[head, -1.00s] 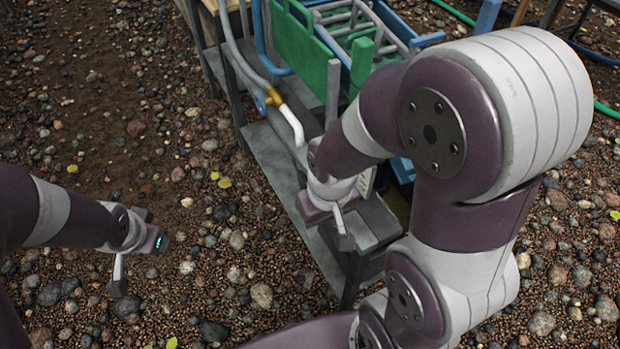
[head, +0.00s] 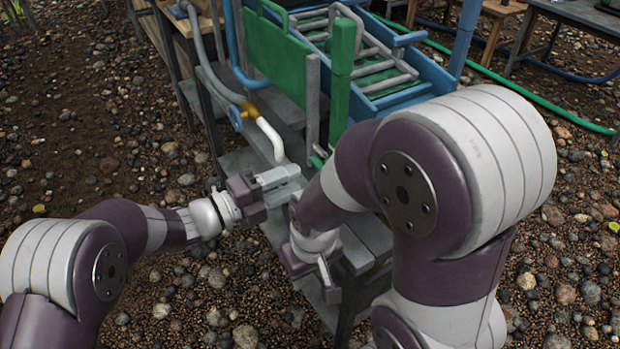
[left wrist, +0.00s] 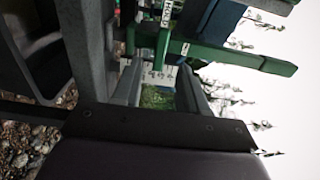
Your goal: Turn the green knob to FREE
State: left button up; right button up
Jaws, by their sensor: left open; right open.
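A small green piece (head: 318,158), perhaps the green knob, shows beside the grey post in the head view, partly hidden by my right arm. In the left wrist view, a green bar (left wrist: 163,45) stands beyond the fingers, near small white labels (left wrist: 166,12) whose words I cannot read. I cannot tell which way the knob points. My left gripper (head: 284,182) is open and empty, over the grey bench and close to the green piece; its spread fingers also show in the left wrist view (left wrist: 160,70). My right gripper (head: 328,278) is open and empty, lower, at the bench's front.
A green panel (head: 276,65) and a blue-framed sluice (head: 400,92) with grey bars stand behind. A white pipe elbow (head: 270,138) with a brass fitting hangs just above my left gripper. The grey bench (head: 368,238) lies below. Pebbly ground (head: 90,130) is open at the left.

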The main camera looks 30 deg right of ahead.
pick_arm(q)
jog(key=d, duration=0.3)
jog(key=d+b, duration=0.1)
jog(key=d, duration=0.1)
jog(key=shift+w+d, duration=0.2)
jog(key=shift+w, duration=0.05)
grip_shut()
